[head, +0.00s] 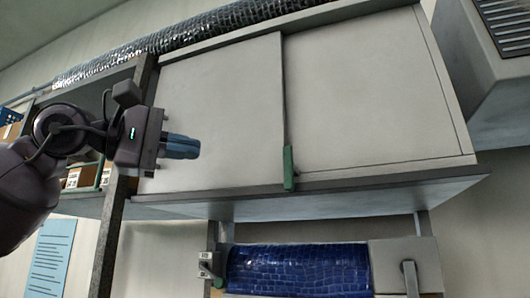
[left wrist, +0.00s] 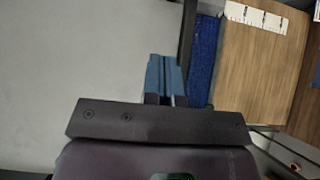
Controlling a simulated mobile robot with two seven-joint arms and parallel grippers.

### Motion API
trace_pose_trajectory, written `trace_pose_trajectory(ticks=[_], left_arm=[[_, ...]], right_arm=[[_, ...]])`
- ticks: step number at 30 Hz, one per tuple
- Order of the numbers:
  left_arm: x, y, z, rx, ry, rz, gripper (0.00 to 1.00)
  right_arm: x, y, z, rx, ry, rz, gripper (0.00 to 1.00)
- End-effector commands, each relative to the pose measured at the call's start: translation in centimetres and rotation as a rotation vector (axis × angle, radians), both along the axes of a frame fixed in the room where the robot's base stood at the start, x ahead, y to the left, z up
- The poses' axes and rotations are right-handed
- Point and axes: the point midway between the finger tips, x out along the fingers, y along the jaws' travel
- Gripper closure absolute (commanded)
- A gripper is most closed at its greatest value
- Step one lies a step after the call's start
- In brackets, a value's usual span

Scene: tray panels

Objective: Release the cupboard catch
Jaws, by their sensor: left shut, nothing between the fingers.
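The cupboard is a wall unit with two pale grey door panels, a left panel (head: 220,110) and a right panel (head: 375,90). A green upright catch (head: 289,168) sits at the bottom of the seam between them. My left gripper (head: 196,148) is in front of the lower left part of the left panel, to the left of the catch and apart from it. Its blue fingers are shut and empty, and they also show in the left wrist view (left wrist: 166,66) beside the grey panel (left wrist: 75,60). The catch is not seen in the wrist view. My right gripper is not in view.
An open shelf with labelled boxes (head: 73,178) is left of the cupboard, partly behind my left arm. A dark post (head: 118,215) stands beside it. A blue roll (head: 298,268) hangs below, and a vented grey box (head: 495,75) is at the upper right.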

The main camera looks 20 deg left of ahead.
Motion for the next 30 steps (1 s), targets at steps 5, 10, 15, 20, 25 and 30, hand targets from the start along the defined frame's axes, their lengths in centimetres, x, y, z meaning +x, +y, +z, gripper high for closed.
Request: trace_pose_trajectory(ticks=[5, 10, 15, 20, 25, 30], left_arm=[[1.4, -1.8, 0.3, -0.001, -0.002, -0.004, 1.00], [3.4, -4.0, 0.3, -0.001, -0.001, -0.005, 1.00], [5.5, -6.2, 0.3, -0.001, -0.001, -0.004, 1.00], [6.3, -8.4, 0.3, 0.001, -0.004, -0.004, 1.00], [6.3, -10.2, 0.2, 0.001, -0.002, -0.002, 1.00], [6.3, -10.9, 0.1, 0.000, -0.001, -0.001, 1.00]], right_arm=[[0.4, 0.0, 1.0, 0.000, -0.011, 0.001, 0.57], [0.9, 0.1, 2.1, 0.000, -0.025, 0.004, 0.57], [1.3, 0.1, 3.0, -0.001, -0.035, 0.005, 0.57], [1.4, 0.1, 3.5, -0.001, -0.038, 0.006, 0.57], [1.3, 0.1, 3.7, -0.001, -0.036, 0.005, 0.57], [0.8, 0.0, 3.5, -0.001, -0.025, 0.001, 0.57]])
